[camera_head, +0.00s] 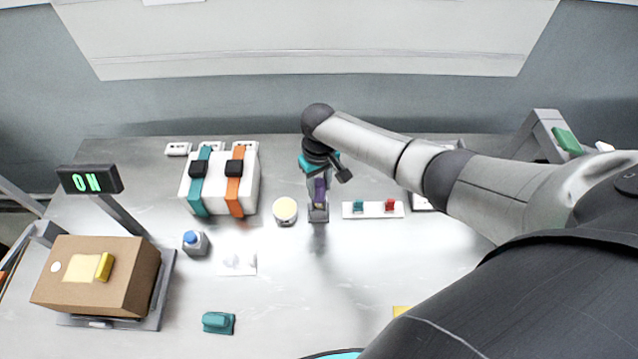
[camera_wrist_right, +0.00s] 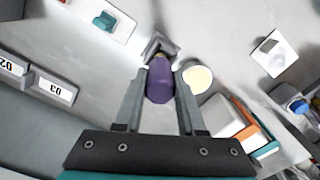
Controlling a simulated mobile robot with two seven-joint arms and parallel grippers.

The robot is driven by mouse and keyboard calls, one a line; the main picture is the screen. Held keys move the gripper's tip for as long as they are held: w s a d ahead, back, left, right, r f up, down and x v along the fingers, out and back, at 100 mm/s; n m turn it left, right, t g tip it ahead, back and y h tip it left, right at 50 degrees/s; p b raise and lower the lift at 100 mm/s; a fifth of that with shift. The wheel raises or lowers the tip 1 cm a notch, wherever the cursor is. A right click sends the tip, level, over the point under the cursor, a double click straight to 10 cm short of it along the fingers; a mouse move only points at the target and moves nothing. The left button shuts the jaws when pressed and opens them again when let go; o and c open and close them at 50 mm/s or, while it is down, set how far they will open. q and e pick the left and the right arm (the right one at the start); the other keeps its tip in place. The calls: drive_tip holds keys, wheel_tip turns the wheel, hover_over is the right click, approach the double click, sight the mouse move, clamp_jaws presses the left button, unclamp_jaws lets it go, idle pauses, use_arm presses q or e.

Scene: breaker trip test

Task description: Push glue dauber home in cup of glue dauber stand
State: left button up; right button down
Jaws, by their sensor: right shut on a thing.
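The glue dauber has a purple handle (camera_wrist_right: 159,82) and stands about upright. It also shows in the head view as a purple piece (camera_head: 320,188) below my right gripper. My right gripper (camera_wrist_right: 160,95) is shut on the purple handle, one finger on each side. The small grey glue dauber stand (camera_head: 318,213) is on the table under it, and its square cup also shows in the wrist view (camera_wrist_right: 160,44). The dauber's lower end is at the cup's opening; how deep it sits is hidden. My left gripper is not in view.
A round cream-topped pot (camera_head: 285,209) stands close left of the stand. A white strip with teal and red switches (camera_head: 372,210) lies close right. A white block with watches (camera_head: 219,180) and a blue-buttoned box (camera_head: 194,242) are further left.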

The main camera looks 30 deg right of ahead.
drive_tip(key=shift+f+b, duration=0.65)
drive_tip(key=shift+f, duration=0.35)
drive_tip(key=shift+c, duration=2.1)
unclamp_jaws()
wheel_tip(320, 180, up, 15)
drive_tip(key=p, duration=0.2)
drive_tip(key=shift+r, duration=0.2)
drive_tip(key=shift+s+f, duration=0.1)
